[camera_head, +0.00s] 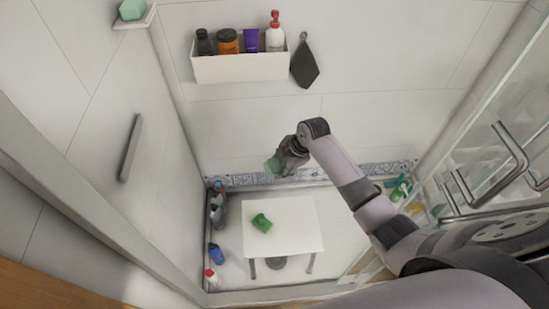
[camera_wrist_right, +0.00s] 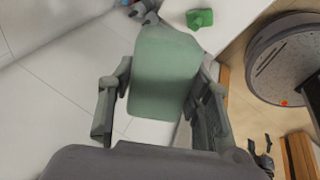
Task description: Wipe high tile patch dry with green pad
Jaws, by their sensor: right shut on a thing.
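My right gripper (camera_head: 281,162) is shut on a pale green pad (camera_head: 272,167), in front of the back wall's lower part. In the right wrist view, the pad (camera_wrist_right: 165,72) stands between the two fingers of the gripper (camera_wrist_right: 160,105). I cannot tell from the head view whether the pad touches the wall. The tiled back wall (camera_head: 350,60) is white with thin joints; I cannot make out a distinct wet patch on it. My left gripper is not in view.
A white shelf (camera_head: 240,70) with several bottles hangs on the back wall, beside a dark hanging cloth (camera_head: 305,64). A white stool (camera_head: 300,228) below carries a bright green object (camera_head: 261,223). Bottles (camera_head: 216,210) stand at the left. Glass doors with metal handles (camera_head: 510,150) are at the right.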

